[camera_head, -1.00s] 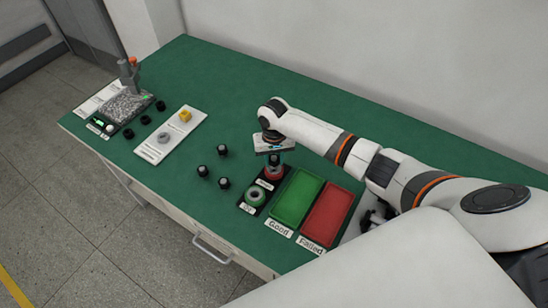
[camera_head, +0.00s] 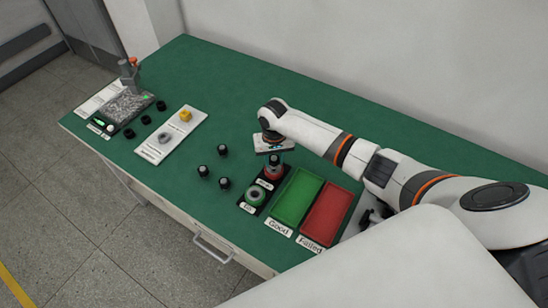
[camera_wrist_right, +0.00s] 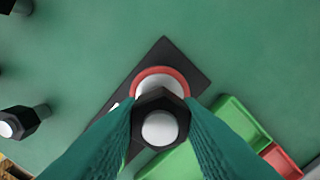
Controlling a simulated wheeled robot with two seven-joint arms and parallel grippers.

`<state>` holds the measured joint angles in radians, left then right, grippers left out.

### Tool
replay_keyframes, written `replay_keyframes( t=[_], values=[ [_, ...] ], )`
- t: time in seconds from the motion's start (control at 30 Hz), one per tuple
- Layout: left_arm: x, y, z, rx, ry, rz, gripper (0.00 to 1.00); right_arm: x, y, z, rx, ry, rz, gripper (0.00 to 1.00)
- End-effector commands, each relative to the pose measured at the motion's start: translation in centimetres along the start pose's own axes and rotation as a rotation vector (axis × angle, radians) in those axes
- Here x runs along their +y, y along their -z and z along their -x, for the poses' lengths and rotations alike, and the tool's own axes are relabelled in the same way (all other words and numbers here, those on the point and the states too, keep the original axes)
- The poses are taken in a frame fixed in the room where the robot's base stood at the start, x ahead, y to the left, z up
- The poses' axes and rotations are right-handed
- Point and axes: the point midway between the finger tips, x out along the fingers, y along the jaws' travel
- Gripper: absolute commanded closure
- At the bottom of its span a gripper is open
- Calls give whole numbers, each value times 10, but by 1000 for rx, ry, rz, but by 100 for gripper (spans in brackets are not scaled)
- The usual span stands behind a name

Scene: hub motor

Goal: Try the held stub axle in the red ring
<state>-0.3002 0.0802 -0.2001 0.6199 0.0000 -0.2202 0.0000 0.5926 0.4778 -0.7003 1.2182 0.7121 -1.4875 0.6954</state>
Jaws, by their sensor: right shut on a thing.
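My right gripper (camera_wrist_right: 160,125) is shut on the stub axle (camera_wrist_right: 161,127), a dark hexagonal head with a pale round end, in the right wrist view. The axle is above the red ring (camera_wrist_right: 178,73), overlapping its near part; how deep it sits is hidden. In the head view the right gripper (camera_head: 274,157) points down over the red ring (camera_head: 271,176) on the black gauge plate (camera_head: 251,208). My left gripper is not in view.
A green tray (camera_head: 297,197) labelled Good and a red tray (camera_head: 327,214) labelled Failed stand right of the plate. Several black-headed axles (camera_head: 203,171) stand to the left. A white board (camera_head: 152,150) with a yellow part lies farther left. The back of the green table (camera_head: 235,85) is clear.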

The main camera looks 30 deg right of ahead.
Motion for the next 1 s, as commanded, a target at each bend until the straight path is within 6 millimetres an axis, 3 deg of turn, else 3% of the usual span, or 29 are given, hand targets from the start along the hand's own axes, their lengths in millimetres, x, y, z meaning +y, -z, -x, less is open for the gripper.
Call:
replay_keyframes(
  t=[1.0],
  values=[
    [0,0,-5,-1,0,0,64,0,0,-9,-1,-1,0,100]
  ],
)
